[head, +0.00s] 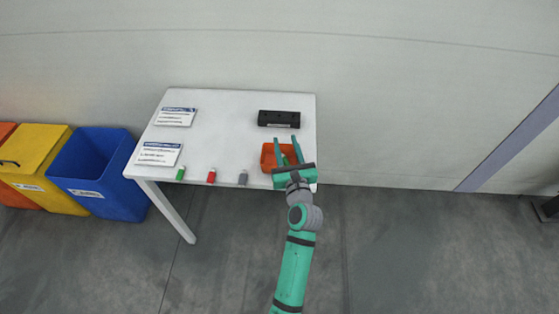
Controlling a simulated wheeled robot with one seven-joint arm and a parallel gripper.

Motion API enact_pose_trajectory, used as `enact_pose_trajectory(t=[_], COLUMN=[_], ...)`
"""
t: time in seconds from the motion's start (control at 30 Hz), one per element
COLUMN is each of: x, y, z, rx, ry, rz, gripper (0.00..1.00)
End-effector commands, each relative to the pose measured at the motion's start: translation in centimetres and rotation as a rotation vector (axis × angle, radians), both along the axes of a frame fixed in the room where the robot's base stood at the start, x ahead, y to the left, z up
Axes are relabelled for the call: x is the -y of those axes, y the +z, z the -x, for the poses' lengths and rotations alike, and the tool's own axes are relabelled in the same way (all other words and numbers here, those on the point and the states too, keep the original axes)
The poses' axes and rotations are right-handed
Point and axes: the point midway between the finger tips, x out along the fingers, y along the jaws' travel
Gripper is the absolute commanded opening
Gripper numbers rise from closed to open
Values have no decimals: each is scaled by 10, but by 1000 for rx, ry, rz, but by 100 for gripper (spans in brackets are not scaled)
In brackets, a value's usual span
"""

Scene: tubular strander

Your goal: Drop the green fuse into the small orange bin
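A small green fuse (180,173) with a pale end stands near the front left edge of the white table (222,133). The small orange bin (267,157) is at the table's front right. My gripper (286,144) is over the bin, with its two green fingers spread apart and reaching toward the back of the table. The gripper hides part of the bin. A small green patch shows between the fingers at the bin, too small to tell what it is.
A red fuse (211,176) and a grey fuse (243,178) stand along the front edge between the green fuse and the bin. A black block (279,119) lies behind the bin. Two printed sheets (158,153) lie at left. Blue (95,170) and yellow (40,165) bins stand left of the table.

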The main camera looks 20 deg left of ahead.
Motion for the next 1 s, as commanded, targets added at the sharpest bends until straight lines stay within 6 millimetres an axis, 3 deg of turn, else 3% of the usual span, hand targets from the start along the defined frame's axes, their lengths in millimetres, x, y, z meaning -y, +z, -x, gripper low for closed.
enact_pose_trajectory(t=[0.27,0.7,1.0], x=[10,42,53], y=[0,-1,0], z=[14,74,93], rx=[-2,-1,-1], ry=[-5,2,5], rz=[-3,-2,-1], gripper=[36,36,36])
